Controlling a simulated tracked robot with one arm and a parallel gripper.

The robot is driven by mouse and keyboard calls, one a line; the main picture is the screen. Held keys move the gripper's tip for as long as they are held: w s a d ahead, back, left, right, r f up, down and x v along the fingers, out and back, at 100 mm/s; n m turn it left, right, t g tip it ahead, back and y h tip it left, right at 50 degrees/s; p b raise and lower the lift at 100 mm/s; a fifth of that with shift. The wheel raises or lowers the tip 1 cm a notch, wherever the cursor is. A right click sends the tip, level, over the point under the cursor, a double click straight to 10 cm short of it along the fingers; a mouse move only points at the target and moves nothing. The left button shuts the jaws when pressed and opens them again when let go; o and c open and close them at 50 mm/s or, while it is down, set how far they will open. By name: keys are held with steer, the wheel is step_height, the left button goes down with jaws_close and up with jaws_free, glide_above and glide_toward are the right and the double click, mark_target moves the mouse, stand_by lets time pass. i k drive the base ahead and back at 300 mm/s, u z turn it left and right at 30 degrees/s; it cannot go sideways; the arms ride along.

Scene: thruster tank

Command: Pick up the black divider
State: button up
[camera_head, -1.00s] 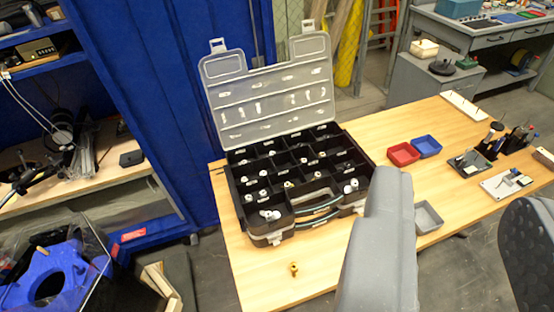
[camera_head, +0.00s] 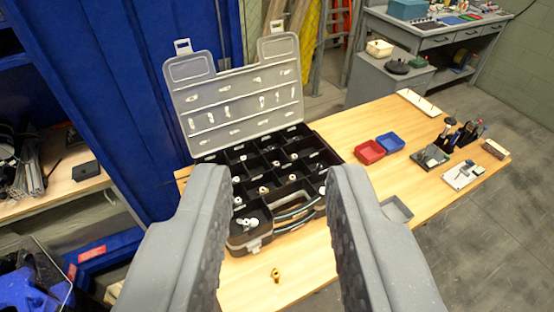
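A black compartment case (camera_head: 237,240) stands on the wooden table with its clear lid (camera_head: 240,82) raised at the back. Thin black partitions split its inside into several small cells, some holding small white fittings. I cannot tell which partition is the black divider. My gripper (camera_head: 281,180) is open and empty, with one grey finger on each side of the picture. The case lies between and beyond the fingers as seen here. The right finger hides part of the case's right side. I see no contact.
A small brass fitting (camera_head: 275,274) lies on the table (camera_head: 300,265) in front of the case. A red bin (camera_head: 369,152), a blue bin (camera_head: 390,142) and a grey bin (camera_head: 397,209) sit to the right. Tools stand farther right. A blue curtain hangs behind left.

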mark_target(285, 158)
steer(key=i, duration=0.95)
steer(key=z, duration=0.05)
